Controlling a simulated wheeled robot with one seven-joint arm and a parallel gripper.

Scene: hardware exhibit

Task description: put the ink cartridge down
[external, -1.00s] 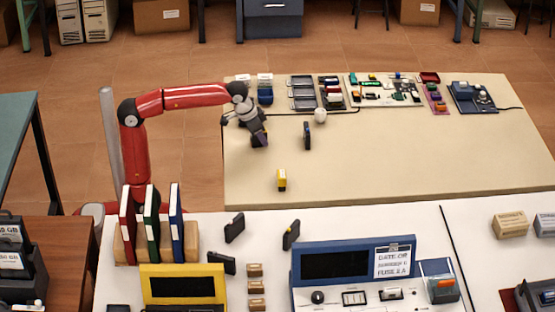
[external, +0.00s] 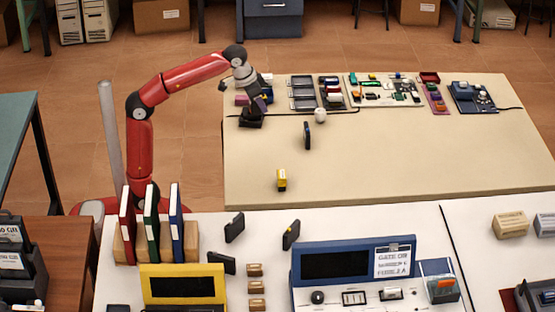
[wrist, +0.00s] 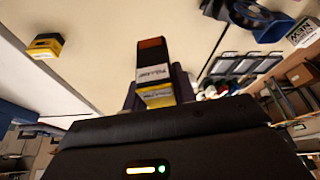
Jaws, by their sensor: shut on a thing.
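My gripper (external: 262,101) is raised near the far left corner of the beige table (external: 400,160). In the wrist view it is shut on an ink cartridge (wrist: 152,60), which sticks out beyond the fingers. The cartridge has a white label, yellow near the fingers and a dark, orange-brown far end.
A black block (external: 250,121) sits at the table's left edge below my gripper. A white ball (external: 320,115), grey trays (external: 303,93) and a circuit board (external: 385,90) line the back. The table's middle and right are clear.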

